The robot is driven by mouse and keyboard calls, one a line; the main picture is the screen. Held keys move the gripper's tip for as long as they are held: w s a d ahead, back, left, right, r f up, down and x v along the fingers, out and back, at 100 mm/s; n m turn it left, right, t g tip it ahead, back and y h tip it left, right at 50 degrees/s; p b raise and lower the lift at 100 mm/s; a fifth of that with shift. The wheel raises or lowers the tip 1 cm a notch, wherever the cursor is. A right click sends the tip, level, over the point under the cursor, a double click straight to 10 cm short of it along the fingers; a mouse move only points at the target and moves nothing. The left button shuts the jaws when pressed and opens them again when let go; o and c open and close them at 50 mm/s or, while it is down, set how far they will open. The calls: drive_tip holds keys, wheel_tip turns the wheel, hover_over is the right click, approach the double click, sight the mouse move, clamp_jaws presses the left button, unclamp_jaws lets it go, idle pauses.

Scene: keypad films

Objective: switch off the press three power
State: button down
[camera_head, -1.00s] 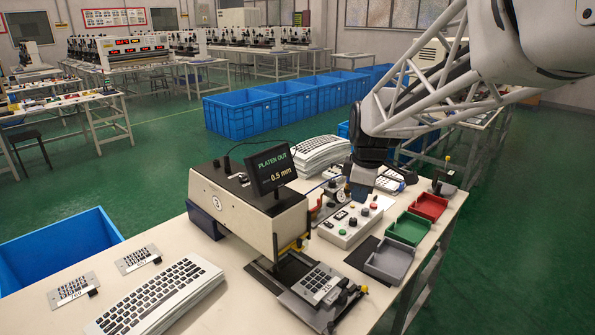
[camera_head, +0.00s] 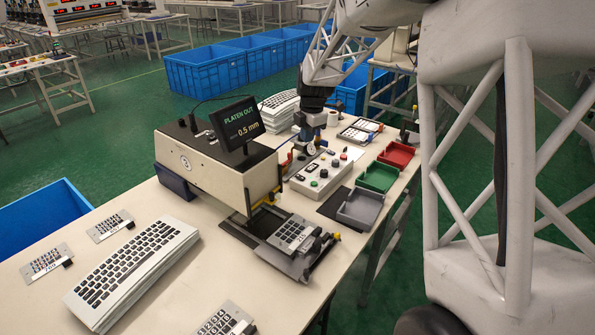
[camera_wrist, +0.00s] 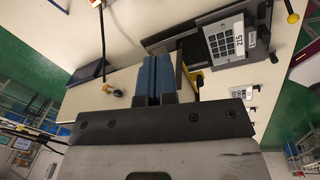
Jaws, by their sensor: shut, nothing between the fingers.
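A control box (camera_head: 322,173) with red, green and black buttons stands behind the press. My gripper (camera_head: 303,147), shut and empty, points down between the press and the box. Its blue fingers show in the wrist view (camera_wrist: 152,82). I cannot tell which control is the power switch.
Grey (camera_head: 362,209), green (camera_head: 377,177) and red (camera_head: 396,154) trays line the right table edge. A white keyboard stack (camera_head: 278,108) stands behind the press. A long keyboard (camera_head: 130,270) and keypad plates (camera_head: 110,226) lie at front left. A black-knobbed lever (camera_wrist: 110,88) shows near the fingers.

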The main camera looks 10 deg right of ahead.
sight(297, 176)
drive_tip(key=w+f+n, duration=0.3)
drive_tip(key=w+f, duration=0.2)
drive_tip(key=w, duration=0.1)
drive_tip(key=shift+w+a+f+n, duration=0.15)
drive_tip(key=shift+w+a+n, duration=0.15)
drive_tip(key=shift+w, duration=0.1)
drive_tip(key=shift+f, duration=0.1)
drive_tip(key=f, duration=0.9)
drive_tip(key=w+a+f, duration=0.1)
drive_tip(key=f, duration=0.3)
drive_tip(key=shift+w+f, duration=0.1)
drive_tip(key=shift+f, duration=0.25)
drive_tip(key=shift+a, duration=0.1)
